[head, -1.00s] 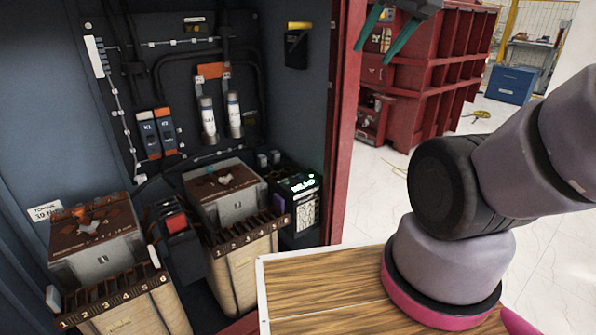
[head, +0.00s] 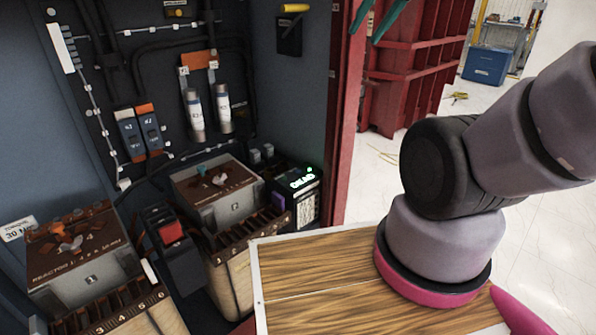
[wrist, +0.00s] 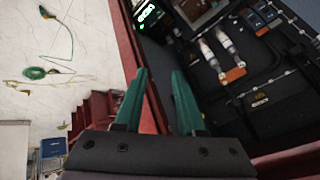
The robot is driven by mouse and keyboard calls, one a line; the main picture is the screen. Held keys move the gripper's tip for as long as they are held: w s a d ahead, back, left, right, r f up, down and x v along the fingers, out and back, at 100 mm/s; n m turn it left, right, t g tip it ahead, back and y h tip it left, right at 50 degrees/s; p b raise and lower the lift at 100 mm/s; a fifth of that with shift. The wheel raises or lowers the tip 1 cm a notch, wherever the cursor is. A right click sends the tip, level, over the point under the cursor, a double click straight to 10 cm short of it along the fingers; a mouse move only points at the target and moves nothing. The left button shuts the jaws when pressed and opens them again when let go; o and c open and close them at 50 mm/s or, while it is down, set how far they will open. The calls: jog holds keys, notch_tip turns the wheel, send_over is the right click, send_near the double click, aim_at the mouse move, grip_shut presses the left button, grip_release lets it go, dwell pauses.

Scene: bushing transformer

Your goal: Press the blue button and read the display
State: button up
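A dark box with a lit green display (head: 302,179) stands at the cabinet's back right. Its characters are too small and tilted to read with certainty. A purple patch (head: 278,200) shows on the box's front. I cannot pick out a clearly blue button. The display also shows at the top of the wrist view (wrist: 146,13). My gripper (head: 374,18) is at the top edge of the head view, outside the cabinet and well above the box. In the wrist view its two green fingers (wrist: 160,72) are apart with nothing between them.
The cabinet holds brown-topped transformer blocks (head: 85,262), a unit with a red button (head: 171,231) and white fuses (head: 194,110). A red cabinet post (head: 346,110) stands between my arm and the interior. My wooden-topped base fills the front. Open floor (head: 370,175) lies right.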

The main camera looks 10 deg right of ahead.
grip_shut()
dwell(1.4)
